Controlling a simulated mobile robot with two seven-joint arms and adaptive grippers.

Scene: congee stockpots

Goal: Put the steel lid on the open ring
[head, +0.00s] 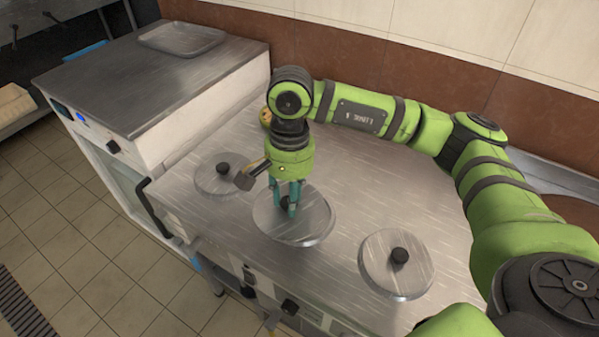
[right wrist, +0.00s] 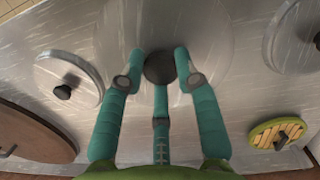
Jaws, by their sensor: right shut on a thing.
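My right gripper (head: 291,204) is shut on the dark knob of the middle steel lid (head: 265,215), pointing down from above. In the right wrist view the fingers (right wrist: 160,72) close around this knob, and the shiny lid (right wrist: 205,30) spreads out beyond it. The lid looks about level over the steel counter. I cannot tell whether it touches what is below. No open ring shows; the area under the held lid is hidden. My left gripper is not in view.
Two other knobbed steel lids sit on the counter (head: 345,185), one at left (head: 207,181) and one at right (head: 380,275). A green-rimmed wooden disc (right wrist: 262,136) and a brown round thing (right wrist: 25,135) show in the wrist view. A tray (head: 182,38) lies on the cabinet at left.

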